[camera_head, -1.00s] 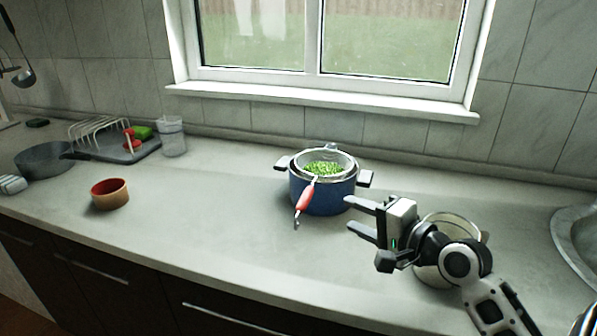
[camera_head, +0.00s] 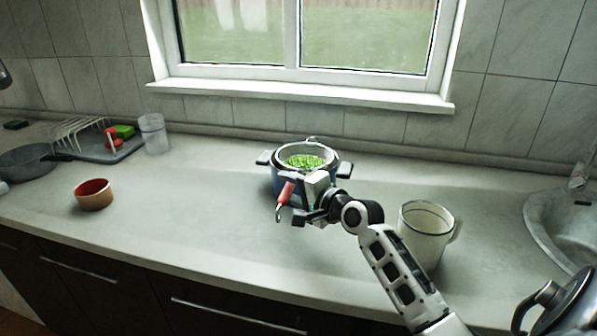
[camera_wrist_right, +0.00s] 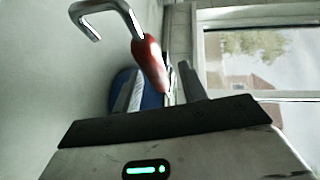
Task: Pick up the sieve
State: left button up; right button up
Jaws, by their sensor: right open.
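The sieve (camera_head: 318,152) rests in the mouth of the blue pot (camera_head: 275,179), with green peas (camera_head: 303,161) in it. Its red handle (camera_head: 284,193) slopes out over the pot's near side and ends in a metal hook. My right gripper (camera_wrist_right: 164,82) is open at the handle. In the right wrist view the red handle (camera_wrist_right: 150,66) shows between the two fingers, apart from or just touching them; I cannot tell which. In the head view the gripper body hides part of the pot and the fingertips. My left gripper is not in view.
A cream enamel mug (camera_head: 424,238) stands right of the pot, beside my right arm. A dark, rounded thing with a handle (camera_head: 568,312) is at the lower right. A red-brown bowl (camera_head: 93,196) stands left.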

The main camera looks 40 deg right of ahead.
jog(key=shift+w+f, duration=0.1)
jog(key=shift+w, duration=0.4)
jog(key=shift+c, duration=0.3)
grip_shut()
